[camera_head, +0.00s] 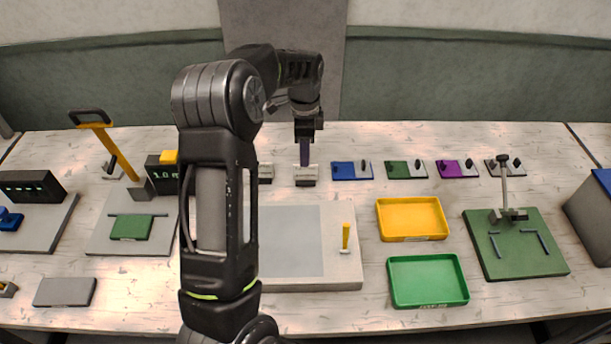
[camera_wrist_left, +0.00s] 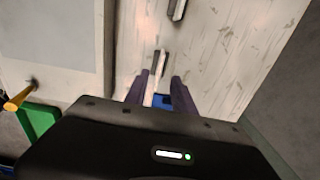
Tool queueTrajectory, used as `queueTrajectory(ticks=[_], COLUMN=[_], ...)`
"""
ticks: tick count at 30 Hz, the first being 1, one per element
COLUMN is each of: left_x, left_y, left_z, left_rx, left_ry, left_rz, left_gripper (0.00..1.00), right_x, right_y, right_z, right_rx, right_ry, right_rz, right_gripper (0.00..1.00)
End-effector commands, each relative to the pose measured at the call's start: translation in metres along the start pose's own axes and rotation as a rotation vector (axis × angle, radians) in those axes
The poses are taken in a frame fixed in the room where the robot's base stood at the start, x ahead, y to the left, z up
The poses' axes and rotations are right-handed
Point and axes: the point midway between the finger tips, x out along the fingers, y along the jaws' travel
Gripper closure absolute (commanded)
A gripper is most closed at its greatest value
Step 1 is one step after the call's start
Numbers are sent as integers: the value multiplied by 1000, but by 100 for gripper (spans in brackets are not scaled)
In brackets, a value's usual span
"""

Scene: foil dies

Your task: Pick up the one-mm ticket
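Two small grey stands with pale tops, one partly behind my arm (camera_head: 265,173) and one below my left gripper (camera_head: 306,176), stand at the back of the bench. I cannot read which of them carries the one-mm ticket. My left gripper (camera_head: 305,155) points down above the second stand. In the left wrist view, its two purple fingers (camera_wrist_left: 160,92) are apart. A pale stand (camera_wrist_left: 159,62) and a bit of blue (camera_wrist_left: 166,101) show beyond and between them; contact cannot be told. My right gripper is not in view.
Blue (camera_head: 345,171), green (camera_head: 400,170) and purple (camera_head: 452,169) plates line the back right. A yellow tray (camera_head: 411,238), green tray (camera_head: 428,301) and green board with a post (camera_head: 540,262) lie in front. My arm hides part of the grey pad board (camera_head: 345,275).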

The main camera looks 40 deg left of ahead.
Motion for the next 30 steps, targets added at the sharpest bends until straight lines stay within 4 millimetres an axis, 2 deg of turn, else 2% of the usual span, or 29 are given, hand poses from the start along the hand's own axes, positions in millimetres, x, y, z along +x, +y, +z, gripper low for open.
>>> queueTrajectory(ticks=[11,21,30], left_x=[6,51,54], left_y=[0,1,1], left_z=[0,-2,-2], left_rx=[0,-1,-1], left_ry=[0,0,1], left_rz=[1,2,0], left_gripper=[69,69,69], right_x=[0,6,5], right_y=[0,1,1], right_z=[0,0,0], right_rx=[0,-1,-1], right_ry=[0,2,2], right_rz=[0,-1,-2], right_gripper=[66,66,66])
